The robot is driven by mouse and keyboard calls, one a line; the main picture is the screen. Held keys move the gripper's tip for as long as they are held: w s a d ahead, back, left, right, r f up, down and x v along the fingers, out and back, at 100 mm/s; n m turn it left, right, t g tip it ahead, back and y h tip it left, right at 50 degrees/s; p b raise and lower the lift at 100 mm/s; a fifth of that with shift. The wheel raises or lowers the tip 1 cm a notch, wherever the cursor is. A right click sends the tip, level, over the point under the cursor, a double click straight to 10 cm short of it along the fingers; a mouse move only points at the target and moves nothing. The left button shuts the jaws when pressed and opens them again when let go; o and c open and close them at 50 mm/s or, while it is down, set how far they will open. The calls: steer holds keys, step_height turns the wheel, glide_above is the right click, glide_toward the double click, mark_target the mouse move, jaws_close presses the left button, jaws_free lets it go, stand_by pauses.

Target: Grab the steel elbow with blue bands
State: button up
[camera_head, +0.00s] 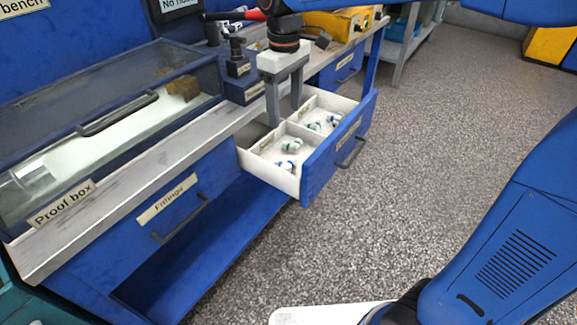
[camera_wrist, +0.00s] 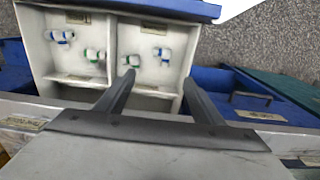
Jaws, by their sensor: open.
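My gripper (camera_head: 284,116) points down over the back part of an open white drawer; its two fingers are apart and empty. In the wrist view my gripper (camera_wrist: 158,78) spans the right compartment's rear. That compartment holds a blue-banded steel fitting (camera_wrist: 162,54), beyond the fingertips, also in the head view (camera_head: 286,165). The other compartment holds another blue-banded fitting (camera_wrist: 62,36), also in the head view (camera_head: 333,121). Both are too small to tell which is an elbow.
Each compartment also holds a green-banded fitting, one at right (camera_wrist: 131,61) and one at left (camera_wrist: 95,55). A white divider (camera_wrist: 112,45) separates them. The glass-lidded proof box (camera_head: 110,125) stands on the bench. The closed Fittings drawer (camera_head: 150,235) is alongside.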

glide_above(286, 162)
steer(key=f, duration=0.7)
steer(key=w+f, duration=0.1)
steer(key=f, duration=0.3)
steer(key=shift+f, duration=0.2)
steer(key=shift+s+f, duration=0.2)
steer(key=shift+f, duration=1.15)
steer(key=shift+s+f, duration=0.2)
steer(key=shift+f, duration=1.15)
steer(key=shift+c, duration=0.6)
steer(key=c, duration=1.1)
